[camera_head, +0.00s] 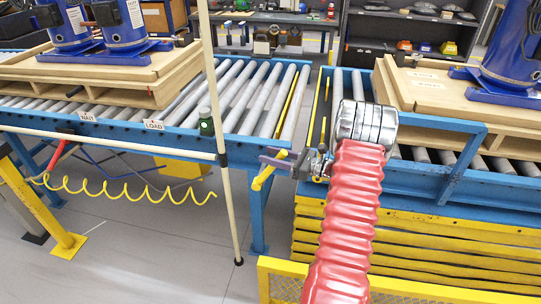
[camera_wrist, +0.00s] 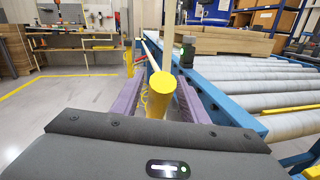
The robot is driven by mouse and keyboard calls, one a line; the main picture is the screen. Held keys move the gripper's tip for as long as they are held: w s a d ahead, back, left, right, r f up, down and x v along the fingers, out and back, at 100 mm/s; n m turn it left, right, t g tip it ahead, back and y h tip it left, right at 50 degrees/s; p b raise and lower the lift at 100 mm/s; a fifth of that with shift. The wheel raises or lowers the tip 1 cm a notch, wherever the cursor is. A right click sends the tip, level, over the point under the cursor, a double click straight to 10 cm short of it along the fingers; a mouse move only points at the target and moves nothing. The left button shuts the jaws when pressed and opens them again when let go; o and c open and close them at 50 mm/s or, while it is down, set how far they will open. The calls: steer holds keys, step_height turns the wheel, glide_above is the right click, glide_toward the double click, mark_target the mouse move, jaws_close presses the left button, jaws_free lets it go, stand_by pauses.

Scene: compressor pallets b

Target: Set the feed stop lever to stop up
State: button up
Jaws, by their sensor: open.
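The feed stop lever appears to be the yellow handle (camera_head: 263,178) at the end of the left conveyor, slanting down and left from the blue frame in the head view. In the wrist view its round yellow end (camera_wrist: 161,82) faces me, between my purple fingers. My gripper (camera_head: 277,160) is open, with one finger on each side of the yellow handle. In the wrist view my gripper (camera_wrist: 160,95) shows gaps beside the handle, and I cannot tell whether either finger touches it. The handle's pivot and any stop markings are hidden.
A pale upright pole (camera_head: 224,150) stands left of my gripper. A red handle (camera_head: 59,155) and a yellow coiled hose (camera_head: 125,190) hang by the left conveyor. The right conveyor (camera_head: 420,190) carries a pallet.

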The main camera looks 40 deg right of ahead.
steer(key=shift+w+a, duration=0.2)
steer(key=shift+w, duration=0.15)
jaws_close()
stand_by(0.3)
